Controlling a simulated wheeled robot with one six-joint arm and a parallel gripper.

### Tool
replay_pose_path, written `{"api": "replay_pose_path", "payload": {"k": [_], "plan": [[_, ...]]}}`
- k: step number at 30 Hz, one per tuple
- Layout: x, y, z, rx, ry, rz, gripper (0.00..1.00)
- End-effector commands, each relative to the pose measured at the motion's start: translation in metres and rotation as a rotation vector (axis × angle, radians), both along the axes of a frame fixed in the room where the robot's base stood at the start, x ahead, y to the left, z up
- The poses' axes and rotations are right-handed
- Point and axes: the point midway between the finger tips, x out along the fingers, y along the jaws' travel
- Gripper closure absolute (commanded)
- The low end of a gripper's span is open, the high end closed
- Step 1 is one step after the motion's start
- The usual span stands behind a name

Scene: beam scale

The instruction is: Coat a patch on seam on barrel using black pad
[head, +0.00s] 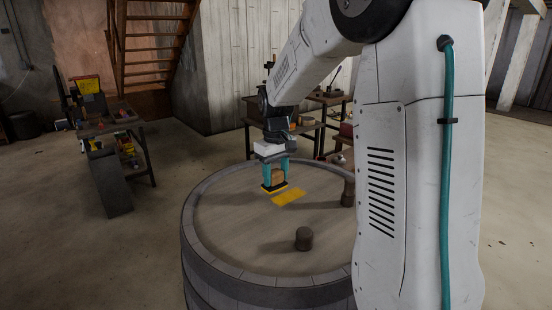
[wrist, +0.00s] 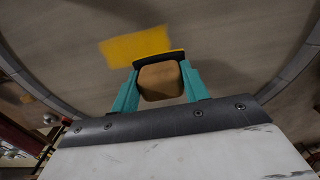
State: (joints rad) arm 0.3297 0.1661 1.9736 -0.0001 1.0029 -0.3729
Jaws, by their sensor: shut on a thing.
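My gripper (head: 275,175) has teal fingers and is shut on the black pad, which has a wooden block handle (head: 278,176) and a dark base (head: 274,188). The pad is held low over the barrel top; I cannot tell whether it touches. In the wrist view the pad's handle (wrist: 160,82) sits between the fingers. A yellow patch (head: 289,196) lies on the barrel top (head: 235,215), right beside the pad. It also shows in the wrist view (wrist: 136,46). A thin yellow edge shows along the pad's base. I cannot make out the seam under the patch.
A short brown wooden peg (head: 303,239) stands near the front of the barrel top, and a taller brown one (head: 348,192) stands at its right, partly behind my arm. The left part of the top is clear. Cluttered workbenches and a wooden stair stand behind.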

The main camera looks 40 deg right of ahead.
Motion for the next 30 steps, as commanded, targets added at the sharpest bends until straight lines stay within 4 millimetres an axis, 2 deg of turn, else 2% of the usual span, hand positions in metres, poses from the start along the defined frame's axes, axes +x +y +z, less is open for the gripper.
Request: {"api": "replay_pose_path", "payload": {"k": [15, 30], "plan": [[0.002, 0.005, 0.045, -0.001, -0.002, 0.007, 0.84], [0.001, 0.005, 0.048, 0.000, -0.001, 0.008, 0.84]]}}
